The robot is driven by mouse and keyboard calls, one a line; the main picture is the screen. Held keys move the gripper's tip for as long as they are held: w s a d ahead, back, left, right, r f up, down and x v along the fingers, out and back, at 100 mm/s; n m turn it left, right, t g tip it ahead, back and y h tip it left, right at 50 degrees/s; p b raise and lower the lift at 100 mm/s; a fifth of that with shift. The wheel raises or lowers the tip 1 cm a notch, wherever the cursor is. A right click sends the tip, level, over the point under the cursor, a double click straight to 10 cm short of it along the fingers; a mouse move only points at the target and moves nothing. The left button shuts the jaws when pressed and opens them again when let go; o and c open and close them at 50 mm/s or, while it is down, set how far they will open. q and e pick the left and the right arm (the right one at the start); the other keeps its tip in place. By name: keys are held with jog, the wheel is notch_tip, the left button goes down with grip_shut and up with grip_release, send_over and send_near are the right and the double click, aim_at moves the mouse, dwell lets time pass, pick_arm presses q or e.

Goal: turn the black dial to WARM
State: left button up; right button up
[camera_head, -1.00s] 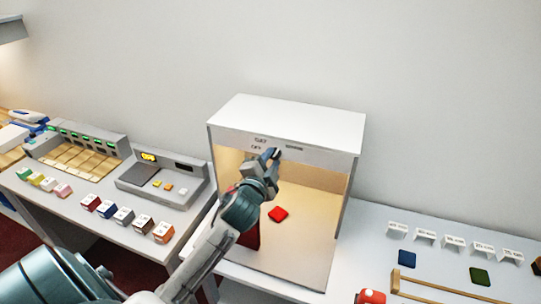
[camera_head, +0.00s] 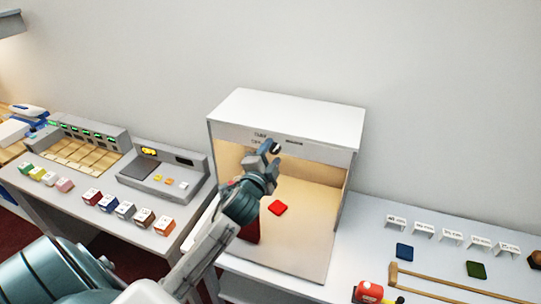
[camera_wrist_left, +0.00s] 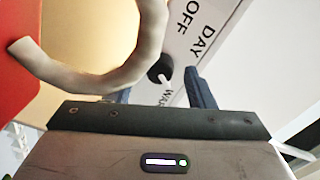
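The black dial (camera_wrist_left: 160,69) sits on the white front panel (camera_wrist_left: 205,30) of a light booth, with OFF, DAY and a partly hidden WARM lettered beside it. A white mark on the dial lies on the side near the WARM lettering; its exact setting is hard to tell. In the head view the dial (camera_head: 277,149) is a small dark spot at the fingertips. My left gripper (camera_head: 270,147) is at the panel, fingers apart. In the left wrist view its fingers (camera_wrist_left: 163,92) stand either side of the dial's line; contact cannot be told. My right gripper is out of view.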

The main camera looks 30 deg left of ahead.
pick_arm(q)
jog(key=shift+s+d+f+b, duration=0.1)
jog(key=shift+s+f+b, duration=0.1)
jog(key=shift+s+b, duration=0.25)
jog(key=b+v, duration=0.3)
jog(key=v, duration=0.7)
jog(key=shift+r, duration=0.2)
jog(key=shift+w, duration=0.1)
